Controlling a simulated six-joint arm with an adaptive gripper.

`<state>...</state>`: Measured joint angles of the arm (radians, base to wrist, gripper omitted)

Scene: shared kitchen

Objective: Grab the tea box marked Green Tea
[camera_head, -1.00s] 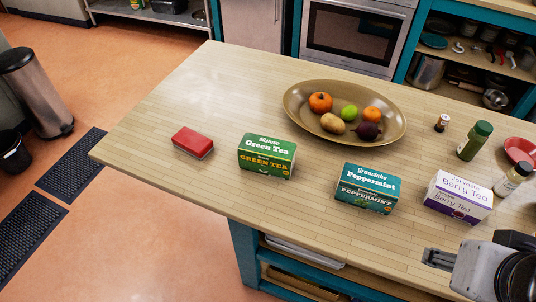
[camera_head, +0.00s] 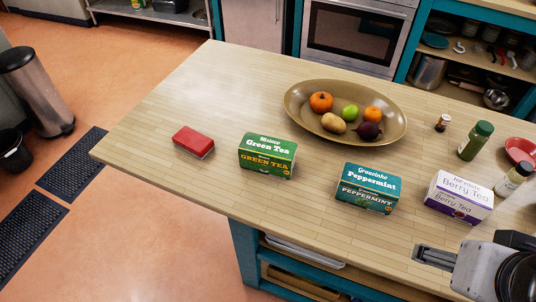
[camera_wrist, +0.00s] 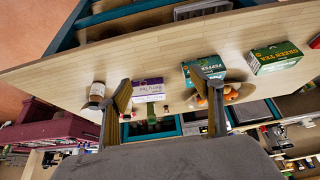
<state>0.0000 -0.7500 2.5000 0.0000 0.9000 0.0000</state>
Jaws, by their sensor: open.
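The green tea box marked Green Tea (camera_head: 267,156) lies on the wooden counter (camera_head: 160,95), left of the other tea boxes. It also shows in the wrist view (camera_wrist: 276,57), at the upper right. My gripper (camera_head: 421,254) is at the lower right of the head view, well to the right of the Green Tea box and apart from it. In the wrist view my gripper (camera_wrist: 165,88) has its two fingers spread, with nothing held between them.
A teal Peppermint box (camera_head: 368,188) and a white and purple Berry Tea box (camera_head: 459,197) stand between my gripper and the Green Tea box. A red box (camera_head: 193,142) lies to its left. A fruit platter (camera_head: 300,88) is behind. Bottles (camera_head: 475,141) stand at the right.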

